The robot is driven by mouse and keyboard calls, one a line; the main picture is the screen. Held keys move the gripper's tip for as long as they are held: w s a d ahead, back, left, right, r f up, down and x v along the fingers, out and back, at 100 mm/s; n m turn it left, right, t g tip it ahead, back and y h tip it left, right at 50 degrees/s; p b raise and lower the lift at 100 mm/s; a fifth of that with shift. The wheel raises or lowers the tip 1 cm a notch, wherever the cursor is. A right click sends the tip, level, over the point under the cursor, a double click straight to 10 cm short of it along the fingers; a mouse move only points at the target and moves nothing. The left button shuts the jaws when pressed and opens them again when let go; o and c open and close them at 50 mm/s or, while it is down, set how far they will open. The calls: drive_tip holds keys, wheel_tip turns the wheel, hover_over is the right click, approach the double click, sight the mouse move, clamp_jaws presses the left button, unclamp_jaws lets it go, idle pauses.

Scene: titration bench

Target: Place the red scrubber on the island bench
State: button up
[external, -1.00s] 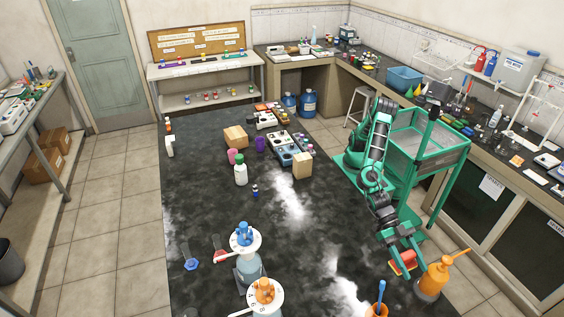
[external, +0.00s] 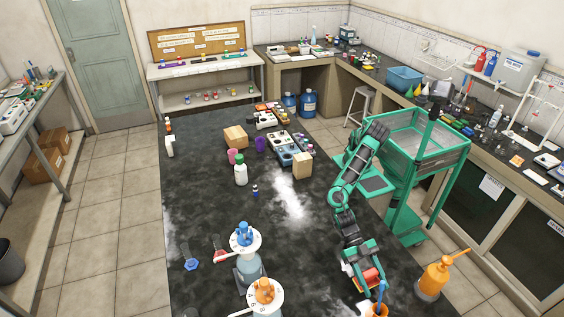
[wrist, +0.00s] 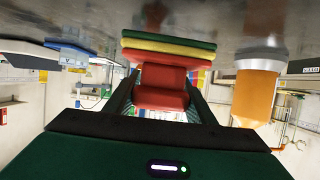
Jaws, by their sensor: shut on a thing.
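The red scrubber (external: 369,276) is between the fingers of my gripper (external: 362,273), low over the near right part of the dark island bench (external: 290,250). In the wrist view my gripper (wrist: 162,100) is shut on the scrubber's red block (wrist: 162,86). Its layered red, yellow and green pad (wrist: 168,46) faces the dark surface at the top of that view. I cannot tell whether the pad touches the bench.
An orange cup (external: 374,311) with a blue-handled tool stands just in front of my gripper. An orange pump bottle (external: 433,279) is to the right. Dispensers (external: 246,266) stand to the left. Bench surface between them is clear.

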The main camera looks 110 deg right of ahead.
sight(369, 282)
drive_tip(key=shift+f, duration=1.7)
drive_tip(key=shift+f, duration=0.1)
drive_tip(key=o, duration=1)
drive_tip(key=shift+o, duration=0.2)
drive_tip(key=shift+d+r, duration=0.2)
drive_tip(key=v, duration=1.1)
drive_tip(key=shift+d+r, duration=0.15)
drive_tip(key=shift+d, duration=0.1)
